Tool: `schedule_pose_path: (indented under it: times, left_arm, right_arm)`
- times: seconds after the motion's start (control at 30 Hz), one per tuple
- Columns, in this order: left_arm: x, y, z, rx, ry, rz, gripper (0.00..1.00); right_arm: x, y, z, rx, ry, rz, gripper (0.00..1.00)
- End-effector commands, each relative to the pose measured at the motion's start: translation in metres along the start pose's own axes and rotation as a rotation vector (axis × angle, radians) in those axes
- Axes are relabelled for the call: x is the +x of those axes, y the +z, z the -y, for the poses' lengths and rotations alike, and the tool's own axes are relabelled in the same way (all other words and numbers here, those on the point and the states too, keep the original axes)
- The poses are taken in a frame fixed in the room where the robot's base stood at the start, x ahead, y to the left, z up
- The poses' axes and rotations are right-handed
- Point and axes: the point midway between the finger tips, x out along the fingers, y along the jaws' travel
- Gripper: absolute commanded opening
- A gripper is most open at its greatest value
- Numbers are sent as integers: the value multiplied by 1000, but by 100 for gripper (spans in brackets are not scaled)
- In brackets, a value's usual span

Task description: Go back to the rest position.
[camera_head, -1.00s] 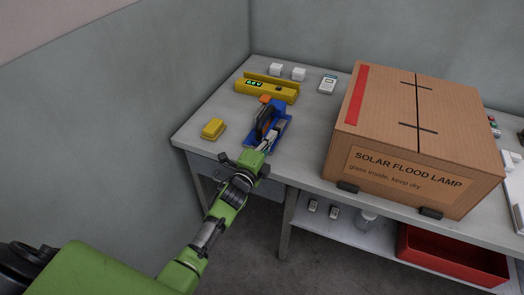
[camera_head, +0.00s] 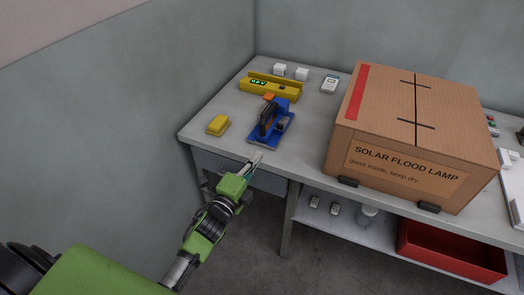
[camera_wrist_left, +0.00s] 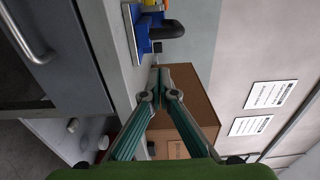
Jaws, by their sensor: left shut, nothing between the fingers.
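My left gripper (camera_head: 254,163) is shut and empty in front of the table's front edge, beside the drawer front. In the left wrist view its fingers (camera_wrist_left: 158,78) meet at their tips with nothing between them. The blue clamp-like device (camera_head: 270,122) with a black handle and an orange part stands on the table beyond the gripper, apart from it. It also shows at the top of the left wrist view (camera_wrist_left: 146,32). My right gripper is not in view.
A big cardboard box (camera_head: 412,125) marked "SOLAR FLOOD LAMP" stands on the table (camera_head: 310,140). A yellow block (camera_head: 218,125), a yellow level-like tool (camera_head: 270,90) and white cubes (camera_head: 301,74) lie at left. A red bin (camera_head: 450,252) sits on the lower shelf. Floor space in front is clear.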

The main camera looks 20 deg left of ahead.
Motion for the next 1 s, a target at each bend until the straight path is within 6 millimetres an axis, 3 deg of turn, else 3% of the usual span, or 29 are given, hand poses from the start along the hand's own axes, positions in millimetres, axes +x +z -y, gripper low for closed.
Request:
schedule_pose_path:
  times: [0.33, 0.47, 0.57, 0.7, 0.77, 0.9, 1.0]
  left_arm:
    - [-12, 0, -3, -7, 7, 1, 0]
    - [-17, 0, -41, -81, 80, 11, 0]
    - [-32, -2, -101, -203, 199, 37, 0]
    - [-74, -6, -200, -413, 401, 112, 0]
    - [-97, -9, -240, -498, 485, 155, 0]
    - [-164, -16, -326, -682, 673, 282, 0]
    - [-220, -22, -378, -799, 796, 392, 0]
  right_arm:
    - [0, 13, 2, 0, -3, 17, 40]
    - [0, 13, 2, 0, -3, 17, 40]
    - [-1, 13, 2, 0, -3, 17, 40]
    - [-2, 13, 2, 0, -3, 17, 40]
    - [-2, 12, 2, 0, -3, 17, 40]
    - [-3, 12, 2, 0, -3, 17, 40]
    - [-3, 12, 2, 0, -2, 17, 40]
